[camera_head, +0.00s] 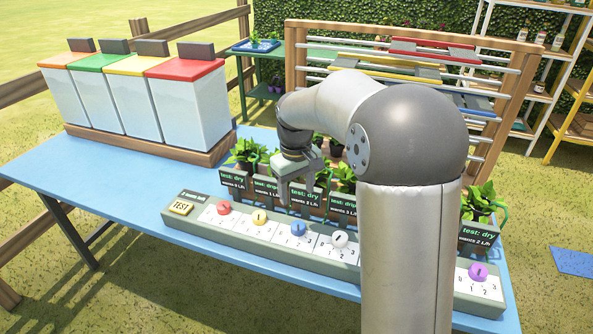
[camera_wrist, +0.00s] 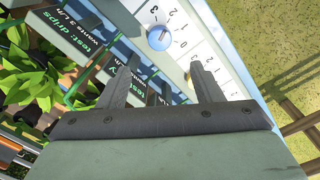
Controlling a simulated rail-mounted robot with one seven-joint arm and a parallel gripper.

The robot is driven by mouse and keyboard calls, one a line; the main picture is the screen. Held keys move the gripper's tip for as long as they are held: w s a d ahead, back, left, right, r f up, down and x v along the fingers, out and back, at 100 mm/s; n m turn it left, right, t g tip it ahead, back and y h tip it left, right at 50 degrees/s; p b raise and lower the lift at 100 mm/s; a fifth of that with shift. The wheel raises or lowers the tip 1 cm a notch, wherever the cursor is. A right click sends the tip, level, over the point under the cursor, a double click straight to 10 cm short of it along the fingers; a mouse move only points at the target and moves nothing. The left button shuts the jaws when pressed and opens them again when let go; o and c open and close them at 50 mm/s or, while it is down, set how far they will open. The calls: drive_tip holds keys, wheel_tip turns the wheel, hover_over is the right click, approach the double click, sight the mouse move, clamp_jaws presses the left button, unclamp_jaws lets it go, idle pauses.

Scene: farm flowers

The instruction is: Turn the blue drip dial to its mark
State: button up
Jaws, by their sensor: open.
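The blue drip dial (camera_head: 298,230) is third from the left on the long grey-green panel (camera_head: 182,217), on a white plate with numbers. Its pointer setting is too small to tell. A pale, bluish dial (camera_wrist: 160,37) on a numbered white plate shows in the wrist view, beyond the fingertips; I cannot tell for certain that it is the blue one. My gripper (camera_head: 297,190) is above the panel, near the signs behind the blue dial. In the wrist view its two fingers (camera_wrist: 163,72) are apart with nothing held between them.
Red (camera_head: 223,208), yellow (camera_head: 259,217), white (camera_head: 339,239) and purple (camera_head: 477,272) dials share the panel. Dark signs (camera_head: 391,230) and potted plants (camera_head: 248,150) stand close behind it. My arm hides part of the panel. The blue table (camera_head: 130,225) is clear at front left.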

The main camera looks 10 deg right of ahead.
wheel_tip(320, 180, up, 6)
drive_tip(key=shift+f, duration=0.1)
idle(0.4)
drive_tip(key=s+f+m+p, duration=0.1)
drive_tip(key=s+f, duration=0.2)
drive_tip(key=s, duration=1.1)
drive_tip(key=s+f+m+p, duration=0.1)
drive_tip(key=s+f+m, duration=0.1)
drive_tip(key=s, duration=1.2)
drive_tip(key=shift+s+a+f+m, duration=0.15)
drive_tip(key=shift+a+f+m, duration=0.25)
drive_tip(key=shift+f, duration=0.35)
